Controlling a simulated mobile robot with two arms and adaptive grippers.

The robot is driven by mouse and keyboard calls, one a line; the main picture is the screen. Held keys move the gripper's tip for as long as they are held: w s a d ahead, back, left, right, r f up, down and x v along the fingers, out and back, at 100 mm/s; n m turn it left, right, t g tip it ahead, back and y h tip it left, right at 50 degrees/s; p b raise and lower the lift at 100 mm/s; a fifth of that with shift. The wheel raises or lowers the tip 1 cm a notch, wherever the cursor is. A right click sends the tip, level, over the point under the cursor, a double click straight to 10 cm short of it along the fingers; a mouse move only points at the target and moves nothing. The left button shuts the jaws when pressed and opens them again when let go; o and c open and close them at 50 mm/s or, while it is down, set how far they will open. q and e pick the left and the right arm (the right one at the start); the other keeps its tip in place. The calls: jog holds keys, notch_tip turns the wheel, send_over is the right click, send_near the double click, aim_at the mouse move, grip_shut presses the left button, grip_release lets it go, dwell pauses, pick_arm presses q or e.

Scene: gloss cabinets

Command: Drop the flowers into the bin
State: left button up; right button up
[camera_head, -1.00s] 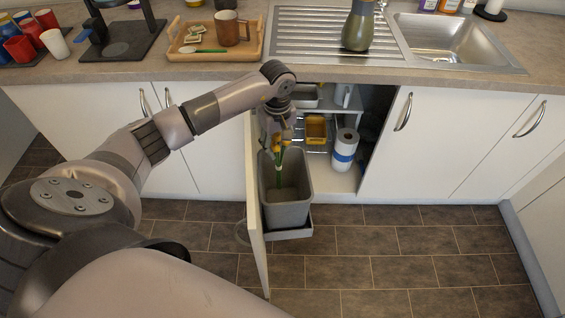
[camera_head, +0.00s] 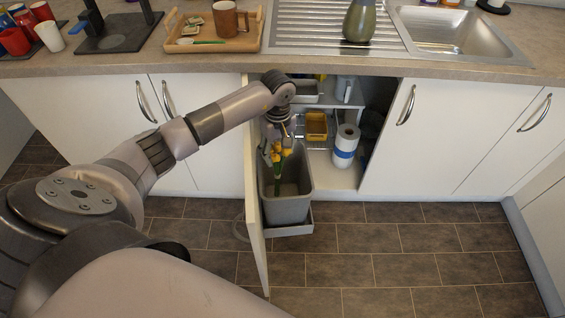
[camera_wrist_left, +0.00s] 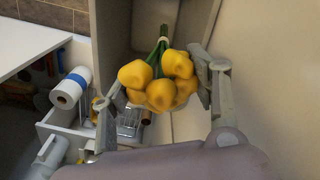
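The flowers (camera_head: 278,158) are a bunch with yellow heads and green stems pointing down. They are over and partly within the mouth of the grey bin (camera_head: 288,208), which stands in the open cabinet. In the left wrist view the flowers (camera_wrist_left: 160,82) appear heads toward the camera, with a pale tie around the stems. My left gripper (camera_head: 272,150) is above the bin. In the left wrist view its fingers (camera_wrist_left: 160,88) are spread apart on either side of the flower heads, with no clear grip on the stems. My right gripper is not in view.
The open cabinet door (camera_head: 254,200) stands left of the bin. A paper roll (camera_head: 345,146) and a yellow container (camera_head: 316,126) are inside the cabinet. The counter above holds a wooden tray (camera_head: 172,44), a green vase (camera_head: 359,22) and a sink (camera_head: 450,32). The floor in front is clear.

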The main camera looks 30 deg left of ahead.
pick_arm(q)
jog(key=o, duration=0.4)
jog(key=shift+c, duration=0.2)
notch_tip(320, 180, up, 12)
dwell(0.4)
jog(key=shift+f, duration=0.1)
